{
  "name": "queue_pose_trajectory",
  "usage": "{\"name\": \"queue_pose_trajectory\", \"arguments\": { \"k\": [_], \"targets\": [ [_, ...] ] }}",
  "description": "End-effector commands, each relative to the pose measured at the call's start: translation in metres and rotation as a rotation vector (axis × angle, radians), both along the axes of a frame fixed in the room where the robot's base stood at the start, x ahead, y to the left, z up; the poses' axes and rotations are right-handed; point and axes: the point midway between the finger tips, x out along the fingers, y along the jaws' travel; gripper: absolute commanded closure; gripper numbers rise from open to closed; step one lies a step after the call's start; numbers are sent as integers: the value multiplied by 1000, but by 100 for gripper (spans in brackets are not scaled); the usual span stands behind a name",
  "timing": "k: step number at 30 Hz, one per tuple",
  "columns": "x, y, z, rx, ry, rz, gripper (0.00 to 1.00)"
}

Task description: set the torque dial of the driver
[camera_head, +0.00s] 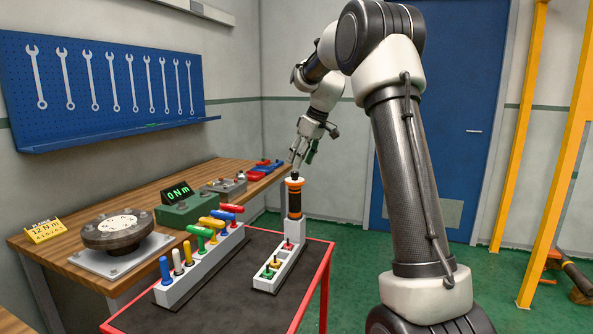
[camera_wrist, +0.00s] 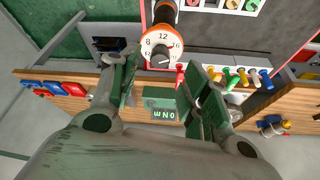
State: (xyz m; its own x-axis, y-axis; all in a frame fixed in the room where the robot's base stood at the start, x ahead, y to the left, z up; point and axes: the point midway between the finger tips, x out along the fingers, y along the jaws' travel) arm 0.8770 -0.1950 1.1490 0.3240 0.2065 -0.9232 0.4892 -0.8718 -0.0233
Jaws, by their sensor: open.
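The driver (camera_head: 294,198), with an orange and black handle, stands upright in the end of a white holder block on the cart. In the wrist view its dial (camera_wrist: 160,45) faces me, a white face in an orange ring with numbers including 8, 12 and 16. A dark mark shows near the dial's lower edge; I cannot tell its exact setting. My gripper (camera_head: 297,163) is just above the driver's top, pointing down. In the wrist view its green-padded fingers (camera_wrist: 158,82) are apart with nothing held between them, the dial beyond their tips.
A yellow card (camera_head: 44,231) reads 12 N m. A green readout box (camera_head: 186,207) shows 0 N m. A round flange (camera_head: 118,232) sits on the bench. A rack of coloured handles (camera_head: 200,264) and coloured sockets (camera_head: 270,268) stand on the red-edged cart (camera_head: 250,306).

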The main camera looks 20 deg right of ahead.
Motion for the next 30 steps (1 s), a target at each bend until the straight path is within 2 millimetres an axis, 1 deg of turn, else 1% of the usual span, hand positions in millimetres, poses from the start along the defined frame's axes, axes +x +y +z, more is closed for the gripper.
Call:
{"name": "queue_pose_trajectory", "arguments": {
  "k": [1,3,6,9,12,19,23,24,26,27,30],
  "targets": [
    [3,2,-10,0,4,0,53],
    [7,4,-20,0,4,0,53],
    [11,7,-33,0,3,-1,53],
    [14,9,-42,0,3,-1,53],
    [16,10,-45,0,1,-2,53],
    [16,10,-46,0,1,-3,53],
    [16,10,-46,0,1,-3,77],
    [16,10,-46,0,1,-3,84],
    [16,10,-45,0,1,-3,95],
    [16,10,-45,0,1,-3,99],
    [16,10,-45,1,2,-4,99]
  ]
}}
